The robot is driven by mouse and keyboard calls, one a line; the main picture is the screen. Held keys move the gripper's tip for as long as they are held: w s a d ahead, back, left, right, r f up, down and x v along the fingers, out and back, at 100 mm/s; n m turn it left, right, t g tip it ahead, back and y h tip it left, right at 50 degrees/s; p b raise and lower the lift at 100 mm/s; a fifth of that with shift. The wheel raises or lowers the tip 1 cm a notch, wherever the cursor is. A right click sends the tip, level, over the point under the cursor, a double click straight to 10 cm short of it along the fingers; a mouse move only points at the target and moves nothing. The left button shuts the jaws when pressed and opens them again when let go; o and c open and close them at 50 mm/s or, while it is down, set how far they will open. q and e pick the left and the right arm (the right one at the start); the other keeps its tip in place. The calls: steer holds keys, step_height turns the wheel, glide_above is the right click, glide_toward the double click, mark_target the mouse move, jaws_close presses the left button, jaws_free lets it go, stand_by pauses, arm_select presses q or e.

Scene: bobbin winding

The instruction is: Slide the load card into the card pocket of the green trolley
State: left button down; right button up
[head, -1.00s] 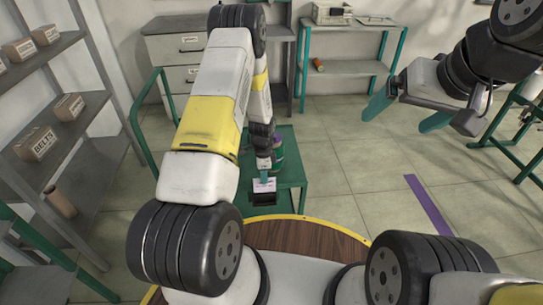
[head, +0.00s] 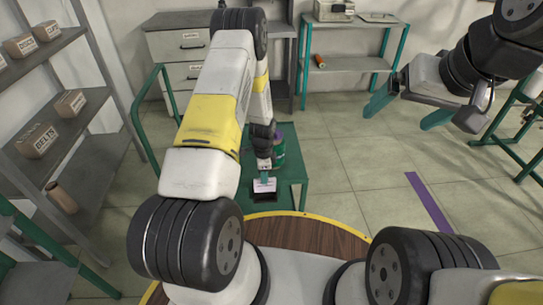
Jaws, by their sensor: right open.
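The green trolley (head: 290,172) stands in front of me, partly hidden by my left arm. A dark box-like pocket (head: 262,195) sits at its near side. The white load card (head: 263,184) is just above the pocket, its lower edge at or in the opening; I cannot tell how deep. My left gripper (head: 264,178) points down with its fingers closed on the card's upper part. My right gripper (head: 408,112) is open and empty, in the air at the right, well away from the trolley.
Grey shelves with boxes (head: 36,140) are at the left. A drawer cabinet (head: 178,50) and a green-legged bench (head: 345,68) are at the back. Floor is free at the right.

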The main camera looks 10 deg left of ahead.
mark_target(265, 192)
arm_select(q)
steer(key=shift+f, duration=2.75)
steer(key=shift+f, duration=0.2)
steer(key=shift+f, duration=0.2)
steer(key=c, duration=1.5)
jaws_free()
steer(key=shift+c, duration=0.2)
steer(key=shift+r, duration=3.9)
